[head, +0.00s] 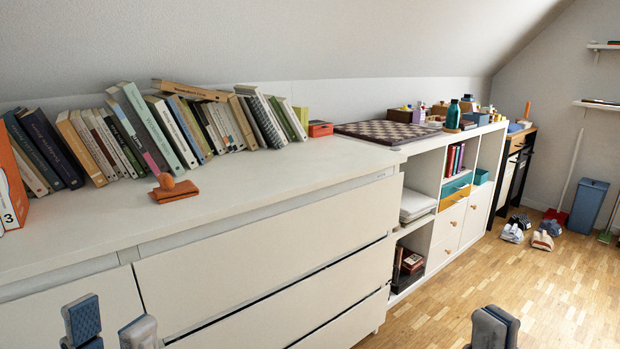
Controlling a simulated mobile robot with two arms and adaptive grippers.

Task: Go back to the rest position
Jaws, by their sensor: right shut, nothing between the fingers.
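My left gripper (111,325) shows at the bottom left edge, in front of the white dresser (290,165). Its two blue-grey finger pads stand apart with a gap between them, and nothing shows in the gap. My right gripper (493,328) is at the bottom edge, right of centre, over the wooden floor. Its fingers are together and hold nothing. Both grippers are cut off by the frame's lower edge, so my wrists are hidden. The dresser's upper wide drawer (270,265) has a pale front; I cannot tell whether it stands slightly out.
A row of books (150,130) and an orange stamp-like object (173,188) are on the dresser top. A white shelf unit (432,168) with a checkered board (388,132) stands beyond. Shoes (543,240) and a blue bin (588,205) are on the right. The wooden floor (450,300) is clear nearby.

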